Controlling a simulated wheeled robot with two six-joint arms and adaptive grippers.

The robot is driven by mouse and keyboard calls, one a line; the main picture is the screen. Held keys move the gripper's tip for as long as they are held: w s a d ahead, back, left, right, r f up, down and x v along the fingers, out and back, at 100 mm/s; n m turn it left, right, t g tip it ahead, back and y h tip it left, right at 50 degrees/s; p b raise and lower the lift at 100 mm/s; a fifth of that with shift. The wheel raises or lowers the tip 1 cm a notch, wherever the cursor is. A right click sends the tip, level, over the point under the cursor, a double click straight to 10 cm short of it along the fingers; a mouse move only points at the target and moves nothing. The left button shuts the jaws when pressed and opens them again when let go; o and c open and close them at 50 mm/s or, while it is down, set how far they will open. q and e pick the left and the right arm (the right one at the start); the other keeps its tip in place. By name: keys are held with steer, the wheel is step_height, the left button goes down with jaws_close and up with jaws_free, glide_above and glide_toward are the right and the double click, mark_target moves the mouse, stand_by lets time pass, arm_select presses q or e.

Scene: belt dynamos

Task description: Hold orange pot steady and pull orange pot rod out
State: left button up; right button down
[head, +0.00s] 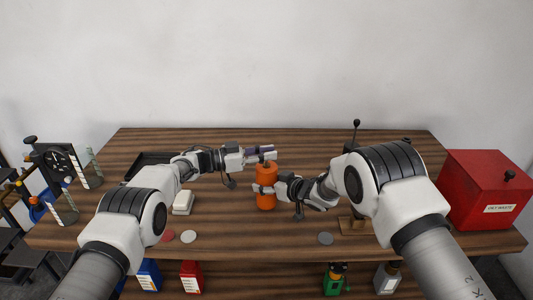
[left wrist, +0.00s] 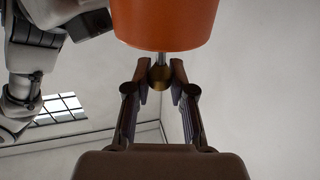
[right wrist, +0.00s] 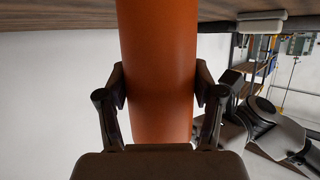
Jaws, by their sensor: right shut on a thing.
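The orange pot (head: 266,175) stands upright on the wooden table, near its middle. My right gripper (head: 263,189) is shut on the pot's lower body from the right; in the right wrist view its fingers press both sides of the orange wall (right wrist: 157,70). My left gripper (head: 265,152) is level above the pot's top. In the left wrist view a thin metal rod with a brass knob (left wrist: 161,77) sticks out of the pot (left wrist: 165,22). My left fingers (left wrist: 162,72) stand apart on either side of the knob; a firm grip does not show.
A red waste box (head: 485,190) stands at the right end of the table. A lever on a wooden base (head: 354,226) is partly behind my right arm. White blocks (head: 183,203) and flat discs (head: 325,238) lie nearer the front. A gauge (head: 57,160) stands at the left.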

arm_select(q)
jaws_close()
step_height(320, 180, up, 8)
steer(key=shift+f, duration=0.15)
steer(key=shift+w, duration=0.1)
arm_select(e)
steer(key=shift+f, duration=0.15)
arm_select(q)
steer(key=o, duration=0.8)
jaws_free()
arm_select(e)
steer(key=shift+s, duration=0.1)
steer(key=shift+r, duration=0.2)
arm_select(q)
steer(key=v, duration=1.2)
steer(key=shift+s, duration=0.2)
